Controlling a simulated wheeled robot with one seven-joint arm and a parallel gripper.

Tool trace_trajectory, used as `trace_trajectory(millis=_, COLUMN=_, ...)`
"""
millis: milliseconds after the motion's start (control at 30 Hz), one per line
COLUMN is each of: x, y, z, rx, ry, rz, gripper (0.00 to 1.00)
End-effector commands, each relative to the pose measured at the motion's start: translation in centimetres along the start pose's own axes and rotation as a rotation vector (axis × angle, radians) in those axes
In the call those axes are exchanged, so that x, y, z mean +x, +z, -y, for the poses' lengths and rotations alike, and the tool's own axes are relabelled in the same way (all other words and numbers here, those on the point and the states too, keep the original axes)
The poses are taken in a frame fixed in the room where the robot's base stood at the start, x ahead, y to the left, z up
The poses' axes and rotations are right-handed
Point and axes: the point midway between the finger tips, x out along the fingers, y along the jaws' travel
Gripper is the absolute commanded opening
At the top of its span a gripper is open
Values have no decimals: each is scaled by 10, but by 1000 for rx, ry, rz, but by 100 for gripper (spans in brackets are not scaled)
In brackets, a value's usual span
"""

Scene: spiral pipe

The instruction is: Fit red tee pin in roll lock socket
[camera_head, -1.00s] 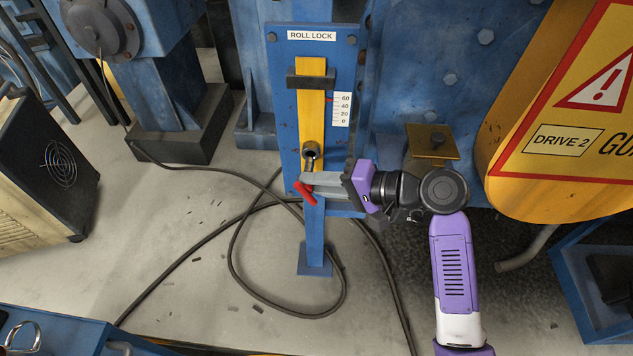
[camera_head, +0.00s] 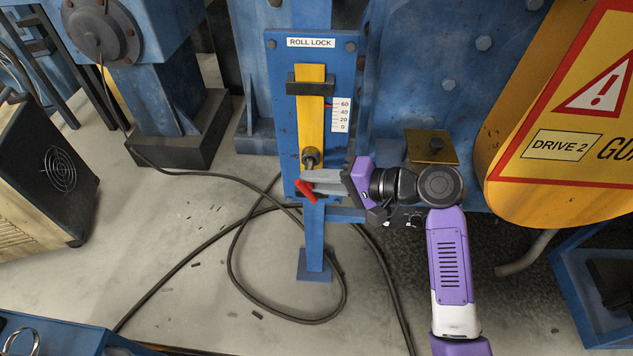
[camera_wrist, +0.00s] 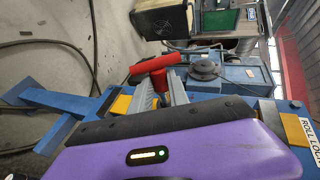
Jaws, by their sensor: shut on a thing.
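My gripper (camera_head: 312,184) is shut on the red tee pin (camera_head: 305,190) by the lower end of the roll lock panel (camera_head: 350,63). The pin's red crossbar also shows beyond the fingertips in the wrist view (camera_wrist: 155,64). Its stem runs back between the fingers, and its tip cannot be made out. The dark round socket (camera_head: 311,156) sits low on the yellow bar (camera_head: 311,110), just above the fingers in the head view. The pin appears just below the socket and apart from it; the depth between them cannot be told. The socket is hidden in the wrist view.
A yellow guard (camera_head: 560,190) and a brass-coloured plate (camera_head: 431,146) lie right of the panel. A black cable (camera_head: 232,270) loops on the floor below. A fan box (camera_head: 40,180) stands at the left. The floor left of the panel post is mostly free.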

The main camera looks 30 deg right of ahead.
Motion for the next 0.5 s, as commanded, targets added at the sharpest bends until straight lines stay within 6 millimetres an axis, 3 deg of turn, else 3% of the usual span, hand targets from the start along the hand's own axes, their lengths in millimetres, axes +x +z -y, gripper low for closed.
trace_trajectory(millis=500, x=4, y=-12, z=0, rx=0, ry=-1, rz=-1, gripper=0)
